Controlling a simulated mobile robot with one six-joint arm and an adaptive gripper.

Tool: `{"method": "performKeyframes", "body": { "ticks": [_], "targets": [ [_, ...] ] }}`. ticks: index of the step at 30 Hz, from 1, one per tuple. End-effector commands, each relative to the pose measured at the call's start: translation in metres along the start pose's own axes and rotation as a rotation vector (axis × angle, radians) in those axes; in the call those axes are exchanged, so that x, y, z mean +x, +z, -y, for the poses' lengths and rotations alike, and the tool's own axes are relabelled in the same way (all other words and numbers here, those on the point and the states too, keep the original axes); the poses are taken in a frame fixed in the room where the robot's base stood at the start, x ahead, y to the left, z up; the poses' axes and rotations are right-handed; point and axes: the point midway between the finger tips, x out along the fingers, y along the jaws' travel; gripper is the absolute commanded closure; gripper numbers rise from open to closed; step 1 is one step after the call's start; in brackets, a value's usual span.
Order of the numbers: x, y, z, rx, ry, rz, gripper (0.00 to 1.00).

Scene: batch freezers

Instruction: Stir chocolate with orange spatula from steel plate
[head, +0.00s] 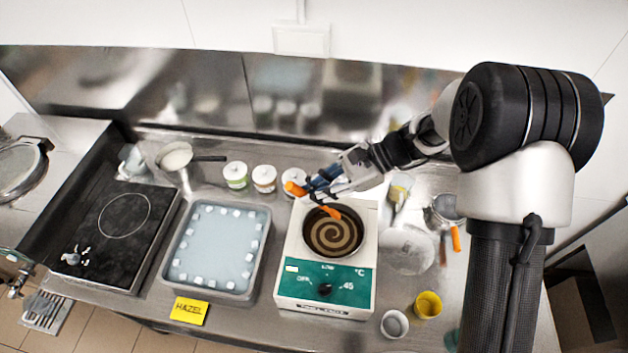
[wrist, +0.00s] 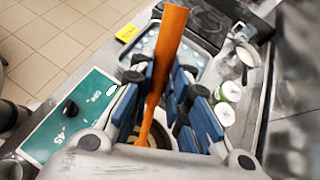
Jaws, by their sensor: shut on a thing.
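My gripper (head: 322,182) is above the far side of the chocolate pot and is shut on the orange spatula (wrist: 168,50). In the head view the spatula's handle end (head: 296,189) sticks out to the left of the fingers, and its lower end (head: 331,211) is over the pot's far edge. The chocolate (head: 333,235) shows a brown and cream swirl in a dark round pan on a white and green heating unit (head: 325,275). In the wrist view the fingers (wrist: 170,95) hide most of the pan. I cannot tell whether the spatula's tip touches the chocolate.
A tray with pale cubes (head: 262,235) and a black hob (head: 95,250) lie to the left. Several small jars (head: 264,178) stand behind. A yellow cup (head: 428,304) and a white cup (head: 394,324) stand at the front right. A steel plate (head: 407,262) lies right of the heater.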

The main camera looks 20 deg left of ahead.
Motion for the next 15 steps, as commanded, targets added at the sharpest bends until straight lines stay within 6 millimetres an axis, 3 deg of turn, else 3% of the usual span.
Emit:
{"method": "performKeyframes", "body": {
  "ticks": [15],
  "targets": [
    [0.023, -0.006, -0.002, 0.002, -0.003, 0.006, 1.00]
  ]
}}
